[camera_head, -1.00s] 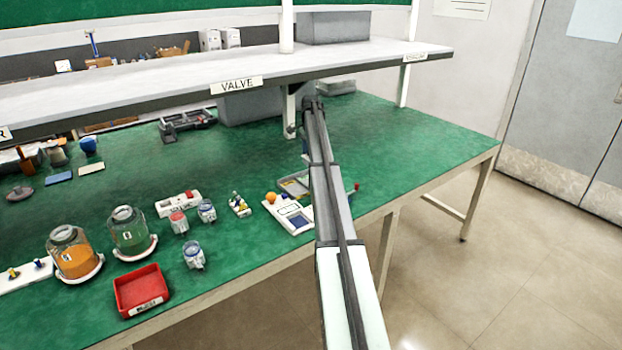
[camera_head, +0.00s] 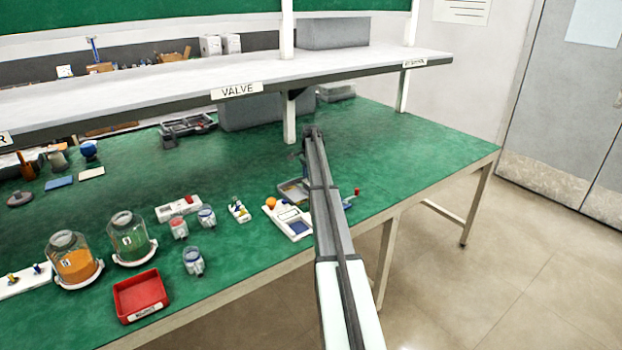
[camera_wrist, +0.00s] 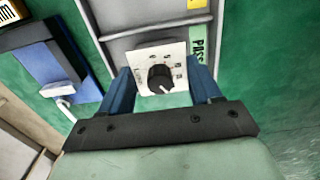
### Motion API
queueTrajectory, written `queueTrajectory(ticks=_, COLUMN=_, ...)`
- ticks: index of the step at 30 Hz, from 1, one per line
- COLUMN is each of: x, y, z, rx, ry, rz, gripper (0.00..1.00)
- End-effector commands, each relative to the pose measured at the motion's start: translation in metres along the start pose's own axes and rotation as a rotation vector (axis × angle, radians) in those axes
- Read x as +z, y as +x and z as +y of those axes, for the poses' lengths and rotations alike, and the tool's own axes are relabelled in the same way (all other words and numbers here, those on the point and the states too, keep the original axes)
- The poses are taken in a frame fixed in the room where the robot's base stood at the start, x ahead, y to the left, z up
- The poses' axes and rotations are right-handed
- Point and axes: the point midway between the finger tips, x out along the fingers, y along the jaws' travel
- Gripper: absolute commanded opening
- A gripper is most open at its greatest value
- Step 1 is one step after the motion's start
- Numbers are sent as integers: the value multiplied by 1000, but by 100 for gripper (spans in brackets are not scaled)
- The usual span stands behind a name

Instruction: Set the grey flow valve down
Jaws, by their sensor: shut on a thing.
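In the wrist view, my gripper (camera_wrist: 160,70) has its two blue fingers closed on either side of the flow valve (camera_wrist: 147,55). The valve shows a white numbered dial plate with a black knob. The valve is over a grey tray (camera_wrist: 122,18) with a green "PASS" label (camera_wrist: 200,45). I cannot tell whether it touches the tray floor. In the head view, part of the tray (camera_head: 288,191) shows left of my arm, which hides the valve and most of the gripper.
Several small parts, two jars (camera_head: 130,238) (camera_head: 76,258) and a red bin (camera_head: 140,295) stand further left. The shelf (camera_head: 350,65) overhangs the back. The green bench (camera_head: 420,150) is clear at right.

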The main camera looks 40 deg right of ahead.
Motion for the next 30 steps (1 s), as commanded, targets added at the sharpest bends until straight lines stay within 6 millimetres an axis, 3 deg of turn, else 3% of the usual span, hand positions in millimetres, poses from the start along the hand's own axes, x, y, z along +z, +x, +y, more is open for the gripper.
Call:
queueTrajectory(ticks=5, x=0, y=3, z=0, rx=0, ry=0, rz=0, gripper=24)
queueTrajectory(ticks=6, x=0, y=3, z=0, rx=0, ry=0, rz=0, gripper=67)
queueTrajectory(ticks=13, x=0, y=2, z=0, rx=0, ry=0, rz=0, gripper=89)
queueTrajectory(ticks=23, x=0, y=-2, z=0, rx=0, ry=0, rz=0, gripper=89)
queueTrajectory(ticks=30, x=0, y=-35, z=-1, rx=-1, ry=0, rz=1, gripper=89)
